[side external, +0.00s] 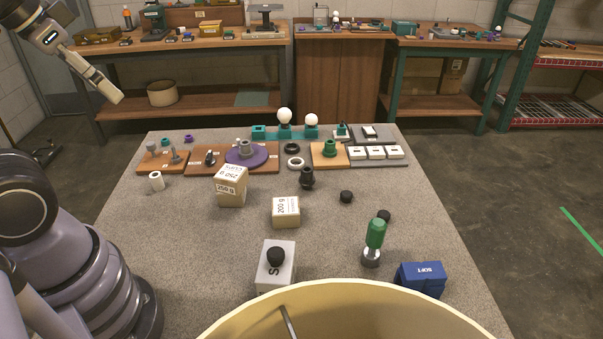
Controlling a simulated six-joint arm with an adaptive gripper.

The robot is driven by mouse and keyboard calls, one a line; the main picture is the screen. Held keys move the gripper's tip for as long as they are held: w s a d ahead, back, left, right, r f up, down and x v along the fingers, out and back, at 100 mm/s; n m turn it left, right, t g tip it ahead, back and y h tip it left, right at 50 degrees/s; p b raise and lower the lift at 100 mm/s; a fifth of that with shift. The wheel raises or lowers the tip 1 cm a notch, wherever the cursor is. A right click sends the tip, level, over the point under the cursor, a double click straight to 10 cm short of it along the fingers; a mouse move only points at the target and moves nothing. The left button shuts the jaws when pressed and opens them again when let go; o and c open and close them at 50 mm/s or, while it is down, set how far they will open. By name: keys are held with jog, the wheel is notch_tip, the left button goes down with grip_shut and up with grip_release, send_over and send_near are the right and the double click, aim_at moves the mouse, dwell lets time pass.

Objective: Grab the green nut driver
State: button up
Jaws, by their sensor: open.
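The green nut driver (376,233) stands upright on the grey table at the front right, its green handle up and its dark and metallic lower end on the tabletop. My gripper (113,94) is at the upper left, raised high beyond the table's left side and far from the nut driver. It is open with nothing seen in it, though its fingers look small and edge-on here.
A large yellow round bin (345,300) stands at the front edge. A blue SOFT block (421,279) sits right of the driver, and a small black knob (384,215) lies just behind it. Boxes (286,211) and a white block (275,268) stand left; lamp parts line the back.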

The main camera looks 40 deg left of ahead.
jog(key=w+f+m+g+y, duration=0.2)
jog(key=w+f+m+y, duration=0.1)
jog(key=w+m+y, duration=0.4)
jog(key=w+f+m+g+y, duration=0.2)
jog(key=w+f+m, duration=0.2)
jog(key=w, duration=0.5)
jog(key=m+t+y, duration=0.2)
jog(key=m+t, duration=0.8)
jog(key=m, duration=0.4)
send_over(374, 234)
jog(key=s+a, duration=0.3)
jog(key=a, duration=0.6)
notch_tip(374, 234, down, 14)
jog(key=d+f+m+t+h, duration=0.2)
jog(key=d+f, duration=0.1)
jog(key=f, duration=0.1)
jog(key=s+d+f+m+t+h, duration=0.1)
jog(key=d+f+m+t+h, duration=0.1)
jog(key=d+f+m, duration=0.1)
jog(key=s+d+f+m+t+h, duration=0.1)
jog(key=d+f+m+h, duration=0.1)
jog(key=d+f+m, duration=0.1)
jog(key=shift+s+d+f+t+h, duration=0.2)
jog(key=shift+d+f+t+h, duration=0.15)
jog(key=shift+d+f, duration=0.4)
jog(key=shift+w+a+f, duration=0.1)
jog(key=shift+w, duration=0.25)
jog(key=x, duration=0.6)
jog(key=shift+w+a, duration=0.1)
jog(key=shift+w, duration=0.15)
